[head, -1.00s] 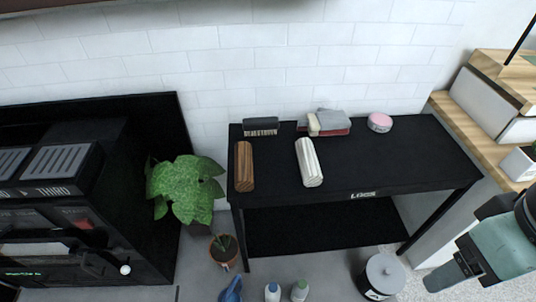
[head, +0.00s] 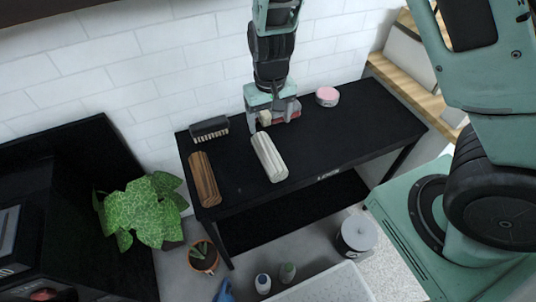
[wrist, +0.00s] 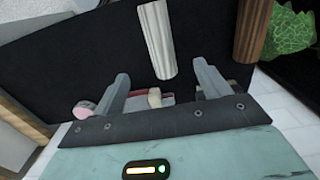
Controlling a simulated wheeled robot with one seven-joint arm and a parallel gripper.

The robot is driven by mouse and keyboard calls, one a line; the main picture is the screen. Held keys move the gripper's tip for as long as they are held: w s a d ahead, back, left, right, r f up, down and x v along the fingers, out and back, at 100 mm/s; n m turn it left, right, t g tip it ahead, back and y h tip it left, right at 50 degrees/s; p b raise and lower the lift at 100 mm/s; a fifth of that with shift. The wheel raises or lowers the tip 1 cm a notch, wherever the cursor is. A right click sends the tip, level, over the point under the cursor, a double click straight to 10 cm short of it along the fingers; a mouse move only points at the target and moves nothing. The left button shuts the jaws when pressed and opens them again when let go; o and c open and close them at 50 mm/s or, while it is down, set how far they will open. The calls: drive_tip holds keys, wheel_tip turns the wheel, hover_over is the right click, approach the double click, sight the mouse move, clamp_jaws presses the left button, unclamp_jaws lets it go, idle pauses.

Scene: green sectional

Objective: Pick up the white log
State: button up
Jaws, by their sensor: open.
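The white log (head: 269,157) is a pale ridged bar lying on the black table (head: 340,135), near its middle. A brown log (head: 203,179) lies to its left. My gripper (head: 268,121) hangs over the back of the table, just behind the far end of the white log. It is open and empty. In the wrist view, the white log (wrist: 157,38) points between the two fingers (wrist: 160,82), its near end close to the gap. I cannot tell the exact height of the fingers above the table.
A brush (head: 209,129) lies at the table's back left. Cloths or sponges (head: 289,113) are partly hidden behind my gripper. A pink round tin (head: 327,96) sits at the back right. The table's right side is clear. A leafy plant (head: 143,212) stands to the left.

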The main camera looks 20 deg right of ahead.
sight(269, 150)
wheel_tip(269, 150, down, 11)
drive_tip(key=shift+r, duration=0.15)
drive_tip(key=shift+w+f, duration=0.25)
drive_tip(key=shift+f, duration=1.15)
drive_tip(key=shift+w+f, duration=0.2)
drive_tip(key=shift+f, duration=1.2)
drive_tip(key=c, duration=1.2)
